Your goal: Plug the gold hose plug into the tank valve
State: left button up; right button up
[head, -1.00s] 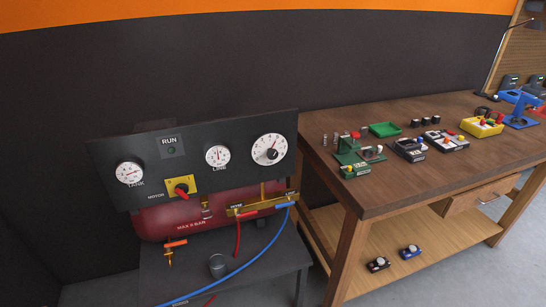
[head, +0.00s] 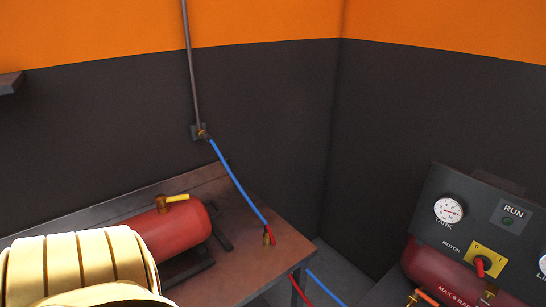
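A red tank (head: 195,236) lies on a dark bench at the left. On its top is a brass valve (head: 161,204) with a yellow handle (head: 177,198). A small brass-coloured fitting (head: 266,237) stands at the right end of the bench, beside a red piece (head: 272,235). The lower end of a blue hose (head: 236,184) reaches them. I cannot tell whether this fitting is the gold hose plug or whether it is fixed to the bench. Neither of my grippers is in view.
The blue hose comes down from a wall outlet (head: 201,132) under a grey pipe. A red hose (head: 301,290) hangs past the bench's right end. The compressor panel (head: 470,217), with gauges and a red motor switch, stands at the right. Bare bench top (head: 238,262) shows right of the tank.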

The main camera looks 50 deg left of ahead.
aim_at(162, 200)
jog(key=u, duration=1.65)
